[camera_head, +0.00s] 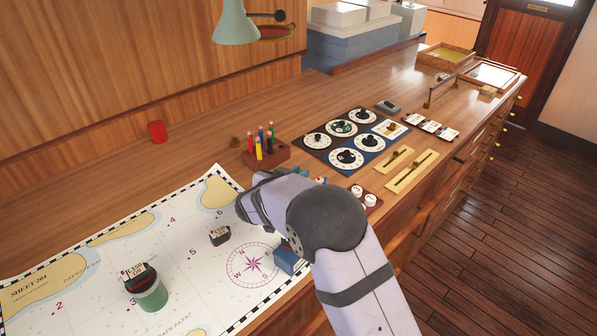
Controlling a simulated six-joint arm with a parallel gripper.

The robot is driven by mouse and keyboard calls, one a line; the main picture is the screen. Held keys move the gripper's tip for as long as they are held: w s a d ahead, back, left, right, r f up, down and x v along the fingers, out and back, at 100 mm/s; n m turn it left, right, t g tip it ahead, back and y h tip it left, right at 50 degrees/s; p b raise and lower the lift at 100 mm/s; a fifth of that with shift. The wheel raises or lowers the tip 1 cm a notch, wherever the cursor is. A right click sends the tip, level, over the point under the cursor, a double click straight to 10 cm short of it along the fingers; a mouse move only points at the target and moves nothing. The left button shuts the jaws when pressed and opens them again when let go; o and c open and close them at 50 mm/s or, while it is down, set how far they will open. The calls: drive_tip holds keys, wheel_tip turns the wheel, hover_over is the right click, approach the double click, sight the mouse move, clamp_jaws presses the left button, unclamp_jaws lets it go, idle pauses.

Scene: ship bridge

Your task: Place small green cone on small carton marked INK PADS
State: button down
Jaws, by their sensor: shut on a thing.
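My arm reaches in from the lower right, and its bent wrist links are over the right part of the chart (187,270). My gripper's jaws are hidden behind these links, so I cannot see what is between them. I cannot make out the small green cone. No carton can be read as INK PADS. A small dark object with a white label (219,235) stands on the chart; its lettering is too small to read. A similar labelled object (137,275) sits on top of a green cylinder (152,294) at the lower left.
A blue block (286,262) shows beside my arm at the chart's right side. A pen holder (267,154), a dial panel (347,140) and brass slider plates (411,171) lie beyond. A green lamp (233,25) hangs above.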

drive_tip(key=shift+f, duration=0.15)
drive_tip(key=shift+f+b, duration=0.2)
drive_tip(key=shift+b, duration=0.25)
drive_tip(key=c, duration=1.7)
unclamp_jaws()
drive_tip(key=shift+r+p, duration=0.25)
drive_tip(key=shift+p, duration=0.2)
drive_tip(key=shift+s+a, duration=0.15)
drive_tip(key=shift+s, duration=0.1)
drive_tip(key=b+v, duration=0.5)
drive_tip(key=v, duration=0.6)
drive_tip(key=shift+s+r, duration=0.1)
drive_tip(key=shift+s, duration=0.15)
